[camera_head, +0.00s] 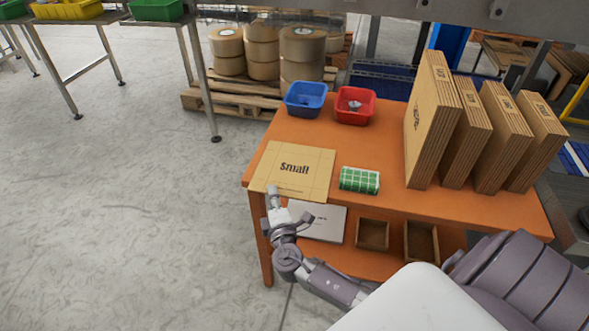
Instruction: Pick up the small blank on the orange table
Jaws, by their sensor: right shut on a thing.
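The small blank (300,160) is a flat tan cardboard sheet marked "Small". It lies at the front left corner of the orange table (388,146), with its front edge at the table's front edge. My right gripper (273,192) is at the blank's front edge, near its left corner, and is shut on it. The fingertips are small in the picture, and I cannot tell whether the blank is lifted at all. My left gripper is not in view.
A green-and-white roll (360,180) lies just right of the blank. Blue (305,98) and red (355,105) bins stand behind it. Upright cardboard stacks (432,120) fill the table's right side. A lower shelf holds a pale flat box (318,222) and open trays (372,235). The floor at left is clear.

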